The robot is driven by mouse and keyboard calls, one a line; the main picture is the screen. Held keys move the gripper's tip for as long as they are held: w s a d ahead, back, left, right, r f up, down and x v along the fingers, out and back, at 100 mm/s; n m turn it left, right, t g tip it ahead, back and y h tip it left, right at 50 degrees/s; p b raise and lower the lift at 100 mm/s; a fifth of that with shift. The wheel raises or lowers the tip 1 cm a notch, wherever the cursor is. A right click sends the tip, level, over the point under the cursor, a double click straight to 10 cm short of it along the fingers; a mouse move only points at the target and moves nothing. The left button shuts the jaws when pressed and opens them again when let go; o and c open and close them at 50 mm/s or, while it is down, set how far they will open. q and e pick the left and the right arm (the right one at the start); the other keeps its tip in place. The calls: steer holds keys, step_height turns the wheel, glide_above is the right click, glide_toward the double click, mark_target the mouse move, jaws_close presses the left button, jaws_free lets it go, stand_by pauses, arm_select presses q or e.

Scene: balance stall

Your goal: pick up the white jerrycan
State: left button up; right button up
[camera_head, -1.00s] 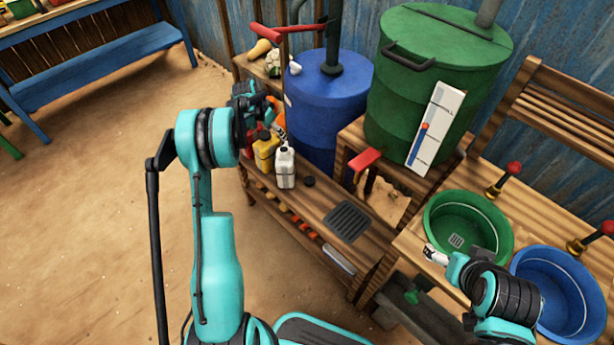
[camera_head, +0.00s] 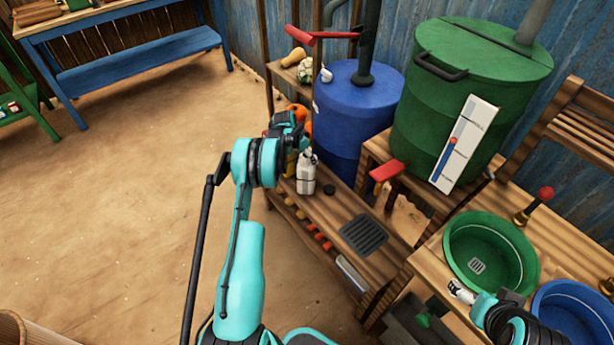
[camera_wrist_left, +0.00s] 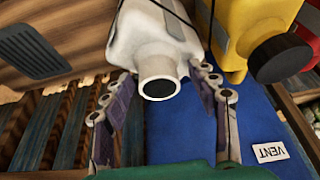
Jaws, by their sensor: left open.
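A yellow jerrycan (camera_wrist_left: 238,35) with a black cap stands close beside the white one, and a red one (camera_wrist_left: 308,30) beyond it. A blue barrel (camera_head: 358,110) stands behind. A dark drain grate (camera_head: 363,234) lies on the bench to the right.

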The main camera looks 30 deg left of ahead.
arm_select(q)
steer(key=shift+r, duration=0.15)
steer(key=shift+c, duration=0.9)
jaws_close()
